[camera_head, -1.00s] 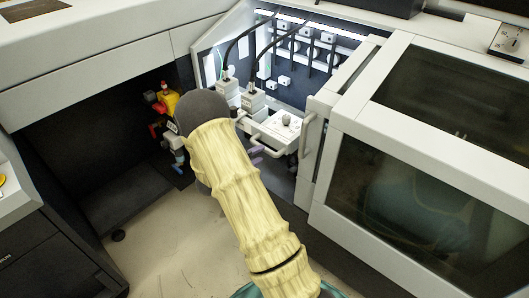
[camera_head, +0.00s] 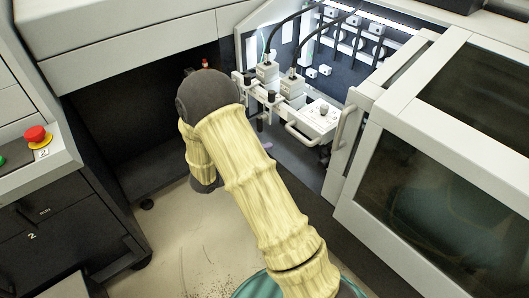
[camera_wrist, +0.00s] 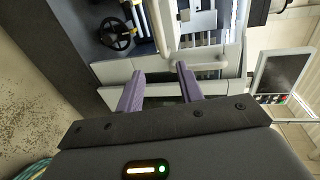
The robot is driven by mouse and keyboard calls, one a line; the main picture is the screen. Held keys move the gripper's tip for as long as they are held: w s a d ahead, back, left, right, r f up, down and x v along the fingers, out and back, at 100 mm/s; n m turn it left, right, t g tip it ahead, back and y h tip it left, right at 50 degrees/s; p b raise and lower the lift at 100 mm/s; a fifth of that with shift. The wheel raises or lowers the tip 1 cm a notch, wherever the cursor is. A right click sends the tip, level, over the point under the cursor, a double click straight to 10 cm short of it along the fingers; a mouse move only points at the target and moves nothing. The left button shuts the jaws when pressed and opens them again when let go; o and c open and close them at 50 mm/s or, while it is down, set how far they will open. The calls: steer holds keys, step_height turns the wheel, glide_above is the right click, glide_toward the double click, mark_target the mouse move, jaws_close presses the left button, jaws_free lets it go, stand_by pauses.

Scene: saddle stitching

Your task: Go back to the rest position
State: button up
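My gripper (camera_wrist: 160,88) shows in the wrist view with its two purple fingers apart and nothing between them. Beyond the fingers is a white panel (camera_wrist: 110,70) of the machine, with a black handwheel (camera_wrist: 118,34) past it. In the head view my arm, in a pale yellow cover, reaches up and left from the bottom and bends down at the dark joint. The gripper is mostly hidden behind the arm there; a small purple bit shows right of it.
The stitching unit (camera_head: 290,85) and the white-framed cover with a dark window (camera_head: 440,190) stand to the right. A red emergency button (camera_head: 36,134) is at the left. A dark recess (camera_head: 125,130) lies behind my arm. Bare floor (camera_head: 180,245) shows below.

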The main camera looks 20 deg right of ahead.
steer(key=w+a+r+n+t+y, duration=0.35)
steer(key=a+n+y, duration=0.35)
steer(key=n+y, duration=0.65)
steer(key=s+r+n+g+y, duration=0.1)
steer(key=s+r+n+g, duration=0.15)
steer(key=s+n, duration=0.8)
steer(key=s+r+n+g, duration=0.1)
steer(key=s+n+g, duration=0.2)
steer(key=s+n, duration=0.7)
step_height(320, 180, up, 16)
steer(key=m+p, duration=0.1)
steer(key=p, duration=1.5)
steer(key=shift+s+a+f+m+p, duration=0.15)
steer(key=shift+a+m+p, duration=0.05)
steer(key=shift+m+p, duration=0.1)
